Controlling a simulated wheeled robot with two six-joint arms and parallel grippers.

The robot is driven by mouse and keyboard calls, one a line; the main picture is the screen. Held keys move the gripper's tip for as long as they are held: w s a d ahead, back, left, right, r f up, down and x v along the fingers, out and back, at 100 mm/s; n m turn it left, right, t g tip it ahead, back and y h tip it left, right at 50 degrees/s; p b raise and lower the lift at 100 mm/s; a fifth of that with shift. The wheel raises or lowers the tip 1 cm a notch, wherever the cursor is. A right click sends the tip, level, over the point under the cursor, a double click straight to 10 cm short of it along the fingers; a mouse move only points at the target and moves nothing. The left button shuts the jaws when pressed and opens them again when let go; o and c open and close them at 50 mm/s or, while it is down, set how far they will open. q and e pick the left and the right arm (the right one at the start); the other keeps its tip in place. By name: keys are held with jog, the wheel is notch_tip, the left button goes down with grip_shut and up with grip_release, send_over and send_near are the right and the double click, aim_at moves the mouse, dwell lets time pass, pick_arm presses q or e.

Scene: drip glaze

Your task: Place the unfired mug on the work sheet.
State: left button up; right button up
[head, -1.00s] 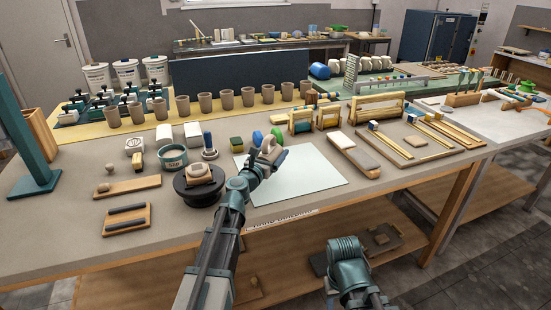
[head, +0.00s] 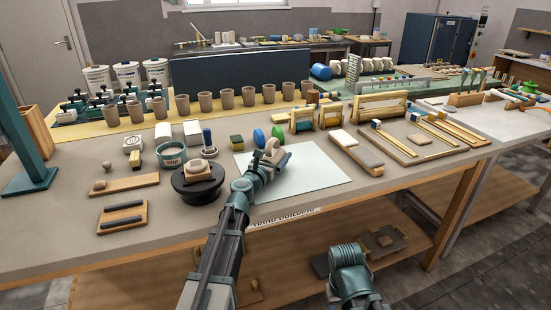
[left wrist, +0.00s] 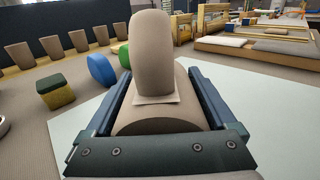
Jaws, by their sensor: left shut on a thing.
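The unfired mug (head: 279,161) is a beige clay cup with a thick loop handle. It is in my left gripper (head: 268,168), above or on the left part of the pale work sheet (head: 318,172). In the left wrist view the mug (left wrist: 150,125) lies between the two blue fingers of my gripper (left wrist: 155,112), with its handle (left wrist: 151,50) standing up. The sheet (left wrist: 255,110) spreads to the right and below. I cannot tell whether the mug touches the sheet. My right gripper is not visible; only part of that arm shows.
A black banding wheel (head: 197,188) with a clay piece on it stands left of the sheet. A green-and-yellow sponge (head: 236,143) and blue and green rounded tools (head: 259,137) are behind. A board (head: 356,150) lies to the right. The sheet's right half is clear.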

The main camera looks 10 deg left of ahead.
pick_arm(q)
jog(key=shift+f, duration=0.15)
jog(key=o, duration=1.4)
jog(key=shift+c, duration=0.2)
jog(key=shift+r, duration=0.25)
jog(key=s, duration=0.4)
jog(key=s+a, duration=0.1)
jog(key=s, duration=0.3)
jog(key=s+a, duration=0.1)
jog(key=s, duration=0.3)
jog(key=shift+a, duration=0.15)
jog(key=shift+w+f, duration=0.1)
